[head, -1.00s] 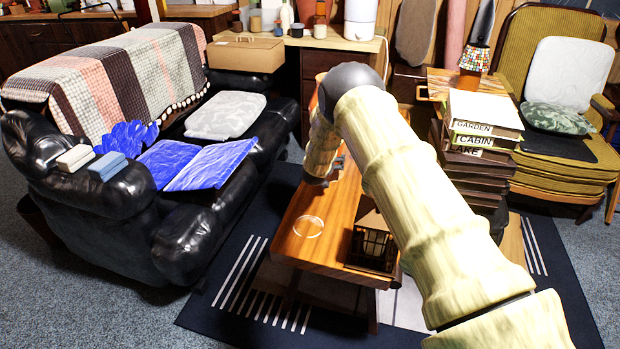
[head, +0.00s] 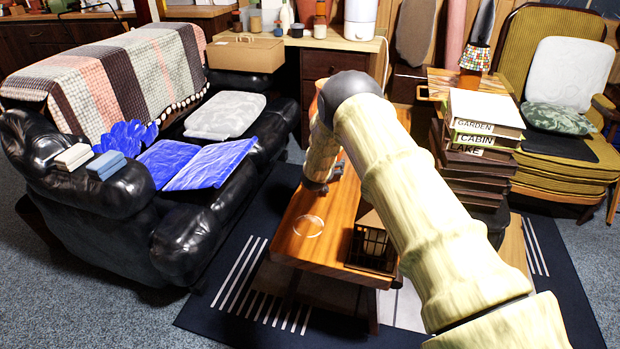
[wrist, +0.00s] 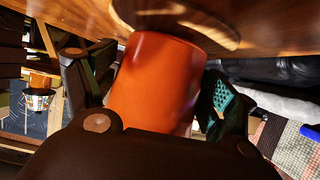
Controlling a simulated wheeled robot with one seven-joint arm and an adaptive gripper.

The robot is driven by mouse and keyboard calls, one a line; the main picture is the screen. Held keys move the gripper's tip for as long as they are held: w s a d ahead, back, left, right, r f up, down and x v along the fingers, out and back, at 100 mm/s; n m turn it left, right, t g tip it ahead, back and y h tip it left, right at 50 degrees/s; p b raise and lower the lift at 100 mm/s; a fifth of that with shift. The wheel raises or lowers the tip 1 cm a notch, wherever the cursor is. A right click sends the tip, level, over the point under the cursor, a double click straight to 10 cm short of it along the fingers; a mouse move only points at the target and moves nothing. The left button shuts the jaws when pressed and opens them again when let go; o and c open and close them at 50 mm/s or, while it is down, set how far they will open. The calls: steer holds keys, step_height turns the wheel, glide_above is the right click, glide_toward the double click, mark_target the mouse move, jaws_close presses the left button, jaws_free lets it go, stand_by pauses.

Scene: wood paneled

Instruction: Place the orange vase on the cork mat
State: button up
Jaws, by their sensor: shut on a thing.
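The orange vase (wrist: 158,70) fills the middle of the wrist view, between the two fingers of my gripper (wrist: 150,92), which is shut on it. A round brown disc with a pale rim, which looks like the cork mat (wrist: 222,22), lies at the top of the wrist view, right by the far end of the vase. I cannot tell whether the vase touches it. In the head view my gripper (head: 322,183) is over the wooden table, mostly behind my arm. The vase and mat are not clearly visible there.
The wooden table (head: 330,250) carries a clear round dish (head: 308,226) and a dark lantern (head: 372,242) near its front end. A black sofa (head: 190,235) stands left. A stack of books and boxes (head: 475,145) stands right.

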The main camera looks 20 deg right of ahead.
steer(key=shift+w+f, duration=0.1)
steer(key=shift+f, duration=0.1)
stand_by(0.7)
steer(key=o, duration=1.7)
steer(key=shift+o, duration=1.2)
steer(key=shift+r, duration=0.1)
steer(key=shift+f, duration=0.2)
steer(key=shift+s+f, duration=0.2)
steer(key=shift+s+a+r, duration=0.15)
steer(key=shift+a+r, duration=0.05)
steer(key=v, duration=1.1)
steer(key=shift+s+r, duration=0.1)
steer(key=shift+a, duration=0.1)
